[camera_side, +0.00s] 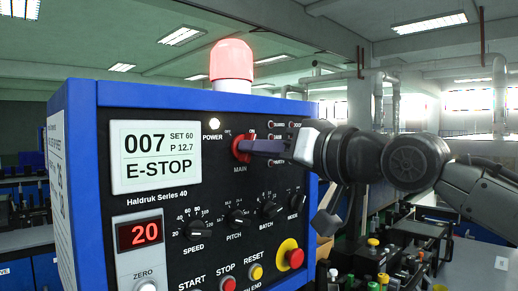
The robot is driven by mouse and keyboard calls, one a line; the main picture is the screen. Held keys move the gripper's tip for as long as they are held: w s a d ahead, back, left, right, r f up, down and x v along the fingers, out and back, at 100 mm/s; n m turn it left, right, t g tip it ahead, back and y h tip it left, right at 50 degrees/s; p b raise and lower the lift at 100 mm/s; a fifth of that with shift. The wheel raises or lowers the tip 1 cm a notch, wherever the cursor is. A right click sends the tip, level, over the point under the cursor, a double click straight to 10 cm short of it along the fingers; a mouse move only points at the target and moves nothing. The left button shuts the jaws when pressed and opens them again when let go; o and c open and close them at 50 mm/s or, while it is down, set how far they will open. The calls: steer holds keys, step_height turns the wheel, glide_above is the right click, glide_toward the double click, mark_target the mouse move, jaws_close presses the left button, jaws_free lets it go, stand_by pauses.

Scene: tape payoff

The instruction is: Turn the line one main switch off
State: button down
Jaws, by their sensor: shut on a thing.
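The red main switch (238,150) is on the dark front panel of the blue-framed machine, above the word MAIN. Small position marks sit above it; its exact setting is hard to read. My gripper (254,147) comes in from the right, its fingers shut on the switch's handle and hiding part of it. The white POWER lamp (214,124) left of the switch looks lit. The display (156,156) reads 007, SET 60, P 12.7 and E-STOP.
Black knobs (197,225) for speed, pitch, batch and mode sit below the switch. A red stop button on a yellow base (293,258) is lower right. A red beacon (231,61) stands on top. Cluttered benches (380,262) lie behind at the right.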

steer(key=n, duration=1.3)
steer(key=shift+r, duration=0.1)
stand_by(0.5)
steer(key=c, duration=0.9)
jaws_free()
steer(key=shift+s+d, duration=0.1)
steer(key=v, duration=1.3)
steer(key=shift+s+d, duration=0.2)
